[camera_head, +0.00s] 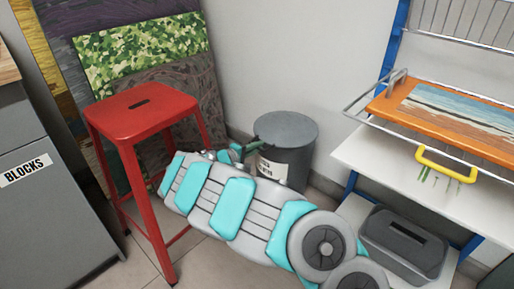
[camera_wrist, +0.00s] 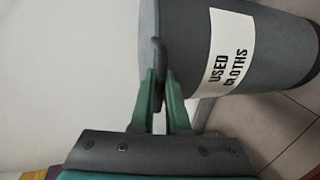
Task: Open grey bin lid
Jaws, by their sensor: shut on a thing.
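The grey bin (camera_head: 298,165) stands on the floor by the wall in the head view, with its round grey lid (camera_head: 287,129) lying flat on top. In the wrist view the bin (camera_wrist: 282,62) appears turned on its side, with a white label reading "USED CLOTHS". My gripper (camera_head: 255,144) reaches the near left edge of the lid. In the wrist view my gripper's green fingers (camera_wrist: 159,82) are shut on a dark tab at the lid's rim (camera_wrist: 158,30). The fingers partly hide the tab.
A red stool (camera_head: 140,112) stands left of my arm, close to it. A grey "BLOCKS" cabinet (camera_head: 45,205) is at far left. At right, a white shelf unit (camera_head: 365,155) holds an orange tray (camera_head: 425,115) and a dark grey box (camera_head: 400,245). Painted panels (camera_head: 140,45) lean behind the stool.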

